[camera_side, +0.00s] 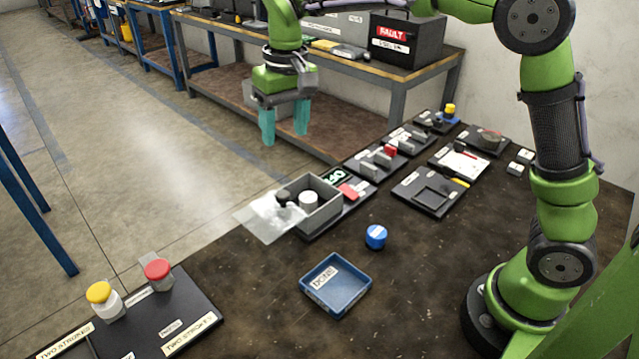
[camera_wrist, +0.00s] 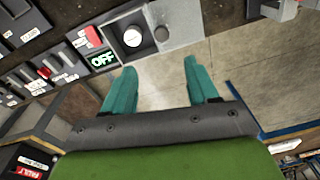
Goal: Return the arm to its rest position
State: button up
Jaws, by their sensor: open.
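My gripper (camera_side: 285,122) hangs in the air beyond the far left edge of the dark table (camera_side: 250,300). Its two teal fingers are apart, with nothing between them, and point down. In the wrist view the gripper (camera_wrist: 158,88) shows the same two spread fingers, with bare concrete floor behind them. My green arm rises from its base at the right of the table and reaches across to the upper left.
A grey box (camera_side: 318,205) with a white and a dark round item stands near the table's far edge. A workbench (camera_side: 390,75) with a FAULT box is behind.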

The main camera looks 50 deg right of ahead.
jog(key=s+d+m+t, duration=0.1)
jog(key=s+d+t, duration=0.2)
jog(key=s, duration=0.7)
jog(key=s+d+m+t+y, duration=0.1)
jog(key=s+d+t, duration=0.2)
jog(key=s, duration=0.8)
jog(key=shift+d+r+y, duration=0.25)
jog(key=shift+d+y, duration=0.05)
jog(key=shift+d, duration=0.55)
